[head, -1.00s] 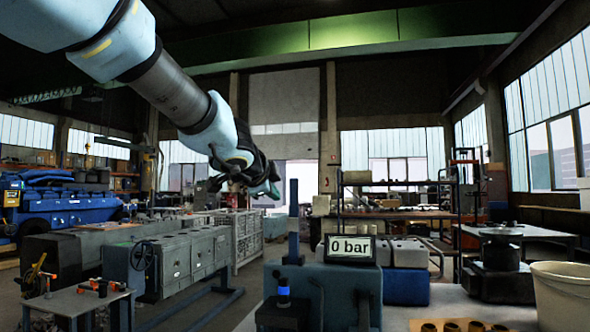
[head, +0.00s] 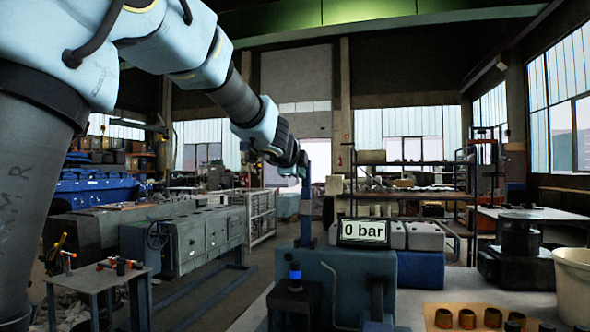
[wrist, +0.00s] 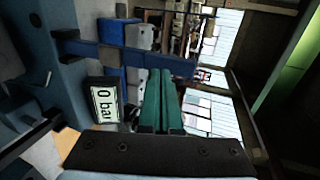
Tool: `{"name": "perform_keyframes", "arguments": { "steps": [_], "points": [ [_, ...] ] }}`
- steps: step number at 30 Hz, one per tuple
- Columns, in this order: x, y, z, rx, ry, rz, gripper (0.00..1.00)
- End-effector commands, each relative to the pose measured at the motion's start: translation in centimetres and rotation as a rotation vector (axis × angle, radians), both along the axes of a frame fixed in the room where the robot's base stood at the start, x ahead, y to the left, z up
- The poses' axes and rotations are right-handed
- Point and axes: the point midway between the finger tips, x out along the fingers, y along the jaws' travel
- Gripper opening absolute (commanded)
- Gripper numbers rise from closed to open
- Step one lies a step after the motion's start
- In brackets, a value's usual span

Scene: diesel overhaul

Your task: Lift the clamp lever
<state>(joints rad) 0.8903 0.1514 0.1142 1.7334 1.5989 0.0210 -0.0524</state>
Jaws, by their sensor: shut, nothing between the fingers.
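A blue-grey tester (head: 345,275) stands in front of me with an upright blue bar (head: 306,205) at its back left. I cannot tell for certain which part is the clamp lever; a dark handle (head: 377,300) is on the tester's front right. My gripper (head: 300,170) is at the upper end of the blue bar in the head view, its fingers mostly hidden. In the wrist view its green fingers (wrist: 160,74) lie together, shut and empty. Their tips are close to the blue bar (wrist: 135,57), which lies sideways in that view; I cannot tell whether they touch.
A "0 bar" display (head: 364,231) sits on the tester and also shows in the wrist view (wrist: 105,104). Brass-coloured rings (head: 467,318) and a white bucket (head: 575,285) are on the right.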

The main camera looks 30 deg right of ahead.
Motion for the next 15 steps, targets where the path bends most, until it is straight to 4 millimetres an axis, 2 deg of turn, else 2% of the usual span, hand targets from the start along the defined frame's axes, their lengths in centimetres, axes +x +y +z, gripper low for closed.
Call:
{"name": "perform_keyframes", "arguments": {
  "steps": [6,15],
  "points": [
    [1.31,-1.19,0.08,0.0,0.0,0.001,0.0],
    [1.42,-1.31,0.05,-0.001,0.001,0.0,0.0]
  ]
}}
